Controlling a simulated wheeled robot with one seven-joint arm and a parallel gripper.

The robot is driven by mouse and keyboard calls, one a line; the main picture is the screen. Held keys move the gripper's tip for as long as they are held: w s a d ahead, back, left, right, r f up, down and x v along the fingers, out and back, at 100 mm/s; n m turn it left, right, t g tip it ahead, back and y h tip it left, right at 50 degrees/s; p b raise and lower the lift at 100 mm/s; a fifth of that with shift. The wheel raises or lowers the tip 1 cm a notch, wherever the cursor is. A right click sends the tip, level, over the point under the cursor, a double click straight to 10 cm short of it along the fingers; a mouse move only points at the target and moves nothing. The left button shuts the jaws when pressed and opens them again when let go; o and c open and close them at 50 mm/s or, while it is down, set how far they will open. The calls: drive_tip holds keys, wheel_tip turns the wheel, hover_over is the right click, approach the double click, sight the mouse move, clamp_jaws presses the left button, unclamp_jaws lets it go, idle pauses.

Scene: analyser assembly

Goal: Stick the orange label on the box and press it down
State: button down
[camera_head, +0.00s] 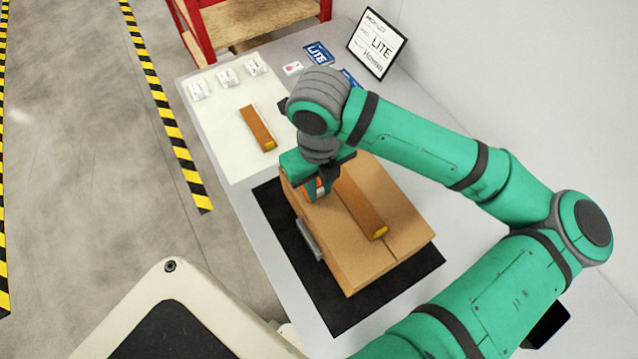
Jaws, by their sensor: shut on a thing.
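The cardboard box (345,250) stands closed on a black mat (335,315) on the table. My gripper (318,190) is over the far left part of the box top, pointing down. Something orange, which looks like the orange label (311,190), shows at its fingers. The gripper is shut on it, low at the box top. I cannot tell whether the label touches the cardboard. My arm and wrist hide part of the far side of the box.
A brown bar with a yellow end (362,208) lies on the box top, right of my gripper. A similar bar (257,128) lies on a white sheet (222,140) with several small white items. A grey piece (309,239) is at the box's left side. A sign (377,44) stands at the back.

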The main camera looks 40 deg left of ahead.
drive_tip(key=c, duration=1.5)
unclamp_jaws()
drive_tip(key=shift+r, duration=3.5)
